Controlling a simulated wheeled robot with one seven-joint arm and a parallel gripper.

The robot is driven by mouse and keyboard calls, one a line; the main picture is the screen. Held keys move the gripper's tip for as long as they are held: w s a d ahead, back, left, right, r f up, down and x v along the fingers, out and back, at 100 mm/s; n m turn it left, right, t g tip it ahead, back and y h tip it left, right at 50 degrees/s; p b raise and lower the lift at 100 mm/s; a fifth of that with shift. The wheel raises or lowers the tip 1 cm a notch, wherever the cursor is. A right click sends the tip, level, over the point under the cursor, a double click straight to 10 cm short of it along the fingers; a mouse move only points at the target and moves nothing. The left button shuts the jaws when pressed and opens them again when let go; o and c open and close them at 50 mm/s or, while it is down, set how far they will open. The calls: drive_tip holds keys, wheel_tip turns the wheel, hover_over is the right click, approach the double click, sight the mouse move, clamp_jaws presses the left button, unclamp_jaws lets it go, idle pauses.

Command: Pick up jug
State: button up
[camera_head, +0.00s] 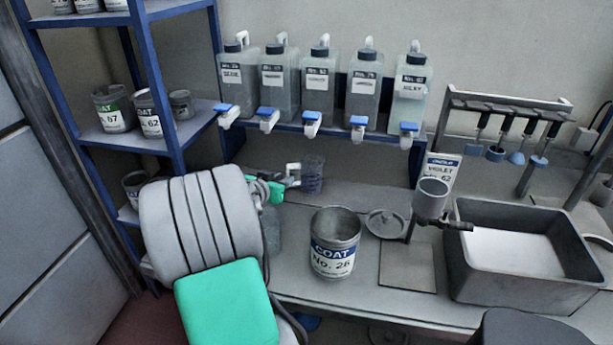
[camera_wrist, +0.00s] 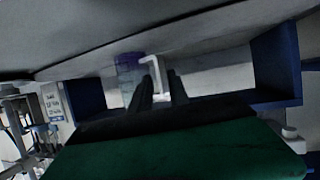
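A small translucent jug (camera_head: 314,176) with a bluish-purple tint stands at the back of the bench, under the shelf of dispensers. Its pale handle points left, toward my gripper (camera_head: 291,181). In the wrist view the jug (camera_wrist: 129,76) is just ahead, left of the fingers. The upright part of its pale handle shows between the two dark fingertips of my gripper (camera_wrist: 163,85). A gap shows between the fingers, so they look open around the handle. Whether either finger touches it I cannot tell.
Several dispenser bottles (camera_head: 320,82) with blue-topped taps hang over the back of the bench. A can labelled COAT No. 26 (camera_head: 333,260), a round lid (camera_head: 387,223), a cup on a stand (camera_head: 431,198) and a grey basin (camera_head: 470,282) stand to the right. A blue rack (camera_head: 165,75) is left.

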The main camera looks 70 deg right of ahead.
drive_tip(key=x, duration=0.4)
drive_tip(key=shift+w+d, duration=0.1)
drive_tip(key=shift+d, duration=0.2)
drive_tip(key=shift+c, duration=0.4)
clamp_jaws()
idle(0.6)
